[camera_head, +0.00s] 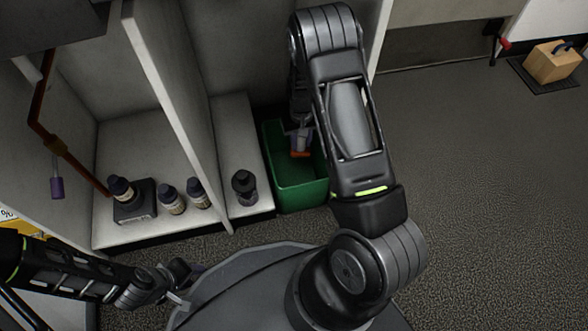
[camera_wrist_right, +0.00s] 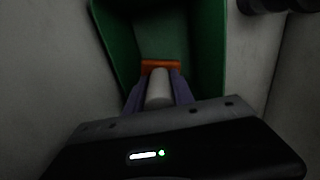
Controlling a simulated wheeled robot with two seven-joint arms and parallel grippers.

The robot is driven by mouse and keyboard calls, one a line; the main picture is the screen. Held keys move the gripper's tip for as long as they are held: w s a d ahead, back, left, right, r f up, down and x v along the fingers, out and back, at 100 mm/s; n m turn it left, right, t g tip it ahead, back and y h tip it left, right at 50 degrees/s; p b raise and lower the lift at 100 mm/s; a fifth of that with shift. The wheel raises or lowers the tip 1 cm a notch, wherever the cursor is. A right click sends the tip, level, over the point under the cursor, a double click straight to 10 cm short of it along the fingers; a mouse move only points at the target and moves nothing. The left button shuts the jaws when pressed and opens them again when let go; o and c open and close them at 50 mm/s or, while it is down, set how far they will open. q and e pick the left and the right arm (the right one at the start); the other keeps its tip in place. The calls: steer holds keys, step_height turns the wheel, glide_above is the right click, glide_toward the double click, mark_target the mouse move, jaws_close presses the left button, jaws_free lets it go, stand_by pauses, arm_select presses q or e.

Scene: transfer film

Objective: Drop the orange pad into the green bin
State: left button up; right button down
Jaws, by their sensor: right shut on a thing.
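The green bin (camera_head: 300,197) stands on the floor beside the white shelf unit, in the middle of the head view. Its walls also show in the right wrist view (camera_wrist_right: 210,45). My right gripper (camera_head: 300,141) reaches down over the bin's opening and is shut on the orange pad (camera_head: 300,154). The pad shows in the right wrist view (camera_wrist_right: 161,67) at the fingertips, with the bin's inside beyond it. How high it is above the bin's bottom is hard to tell. My left gripper (camera_head: 183,290) is low at the left, away from the bin; its fingers are too small to judge.
Several dark bottles (camera_head: 172,199) stand on the low shelf (camera_head: 112,236) left of the bin, one (camera_head: 244,187) close to it. A cardboard box (camera_head: 554,62) sits on a dark mat at the far right. The floor (camera_head: 480,180) on the right is clear.

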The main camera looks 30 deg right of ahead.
steer(key=c, duration=1)
jaws_free()
steer(key=shift+f, duration=0.1)
